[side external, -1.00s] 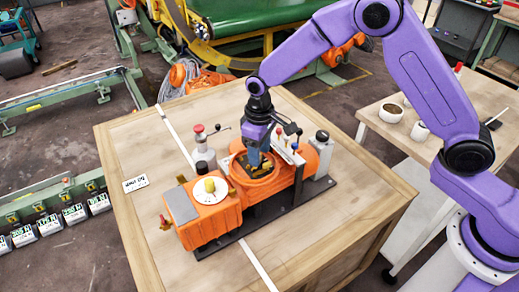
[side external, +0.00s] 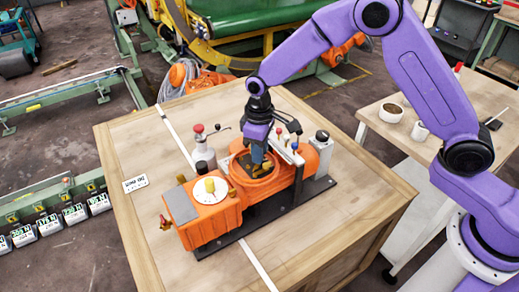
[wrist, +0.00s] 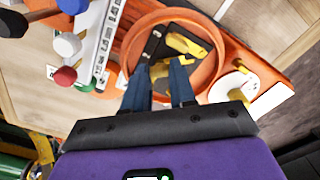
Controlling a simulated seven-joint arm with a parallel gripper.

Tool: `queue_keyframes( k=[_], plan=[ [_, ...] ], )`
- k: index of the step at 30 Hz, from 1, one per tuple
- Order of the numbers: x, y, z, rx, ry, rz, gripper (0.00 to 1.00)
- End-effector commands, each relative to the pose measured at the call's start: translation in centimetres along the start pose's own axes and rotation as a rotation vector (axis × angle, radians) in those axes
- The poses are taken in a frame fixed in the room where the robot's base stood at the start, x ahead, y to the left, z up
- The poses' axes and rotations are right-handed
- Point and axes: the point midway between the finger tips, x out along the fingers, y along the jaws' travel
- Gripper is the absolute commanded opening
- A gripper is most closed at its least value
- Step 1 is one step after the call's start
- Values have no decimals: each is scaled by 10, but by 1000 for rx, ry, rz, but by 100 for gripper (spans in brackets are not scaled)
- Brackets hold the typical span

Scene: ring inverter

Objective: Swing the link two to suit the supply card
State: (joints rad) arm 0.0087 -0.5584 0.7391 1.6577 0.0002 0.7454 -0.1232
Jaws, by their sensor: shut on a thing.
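The orange machine (side external: 210,226) stands on a crate top, with a round open orange housing (side external: 268,186). In the wrist view the housing (wrist: 213,84) holds a black block (wrist: 155,43) with yellow links (wrist: 186,44). My gripper (side external: 257,164) reaches down into the housing. In the wrist view my gripper (wrist: 165,68) has its blue fingers close around a yellow piece (wrist: 159,70), apparently one of the links; its number is not readable. The fingers hide part of it. A white supply card (side external: 135,183) lies on the crate at the left; its print is too small to read surely.
A white dial with a yellow knob (side external: 210,186) sits on the machine's front.

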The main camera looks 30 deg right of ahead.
Motion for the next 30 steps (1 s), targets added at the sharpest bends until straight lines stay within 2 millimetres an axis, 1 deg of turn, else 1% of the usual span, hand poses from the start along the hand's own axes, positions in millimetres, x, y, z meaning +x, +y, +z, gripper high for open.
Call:
queue_keyframes(
  k=[2,3,4,5,13,17,20,23,30],
  plan=[
    [-1,0,0,0,1,0,0],
    [-1,0,0,1,2,1,38],
    [-1,0,0,1,2,1,48],
    [-1,0,0,1,2,1,51],
    [-1,0,0,1,1,0,51],
    [-8,0,-1,1,2,0,51],
    [-21,0,-1,1,5,1,51],
    [-40,0,-2,1,7,1,51],
    [-92,0,-1,1,7,1,51]
  ],
)
